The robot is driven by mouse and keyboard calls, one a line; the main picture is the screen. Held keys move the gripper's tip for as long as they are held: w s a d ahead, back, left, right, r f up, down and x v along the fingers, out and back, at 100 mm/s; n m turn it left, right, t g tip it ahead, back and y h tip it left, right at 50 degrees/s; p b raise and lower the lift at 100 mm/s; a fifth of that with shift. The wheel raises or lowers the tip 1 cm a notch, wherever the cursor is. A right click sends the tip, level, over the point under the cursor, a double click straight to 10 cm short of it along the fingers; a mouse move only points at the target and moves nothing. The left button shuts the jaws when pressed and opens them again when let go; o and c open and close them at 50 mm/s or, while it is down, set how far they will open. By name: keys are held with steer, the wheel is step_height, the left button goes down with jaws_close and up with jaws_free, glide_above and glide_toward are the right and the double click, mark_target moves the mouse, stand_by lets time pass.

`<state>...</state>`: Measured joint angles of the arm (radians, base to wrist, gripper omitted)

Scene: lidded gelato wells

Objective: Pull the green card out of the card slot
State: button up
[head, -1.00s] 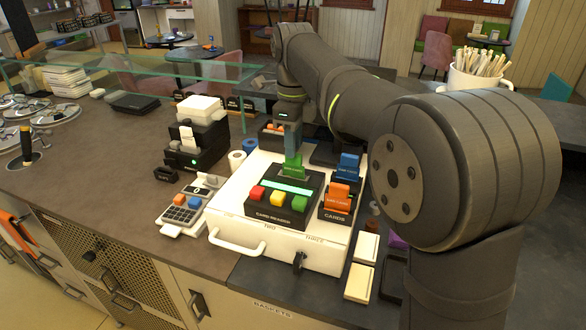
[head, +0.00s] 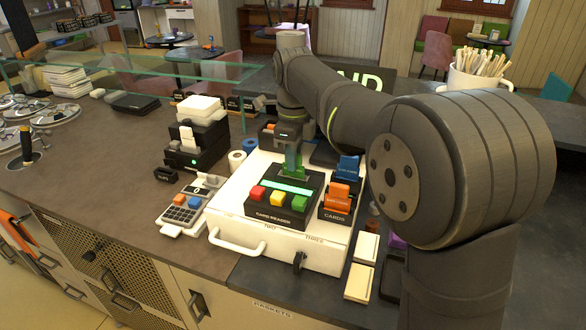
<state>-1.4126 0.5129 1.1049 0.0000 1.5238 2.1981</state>
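The card reader (head: 282,215) is a black box on a white base, with a lit green strip and red, yellow and green buttons. The green card (head: 297,174) stands upright in the slot at the reader's back. My gripper (head: 293,165) points down from above and its fingers are at the card's top, overlapping it in this view. The fingers hide the card's upper part. I cannot tell from here whether they are open or shut on it.
A card holder (head: 336,217) with orange and blue cards stands right of the reader. A keypad terminal (head: 180,215) and a black printer (head: 193,155) are to the left. A glass shelf (head: 150,70) lies behind. My arm covers the right side.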

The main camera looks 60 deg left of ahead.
steer(key=shift+r, duration=0.7)
jaws_close()
steer(key=shift+r, duration=2.3)
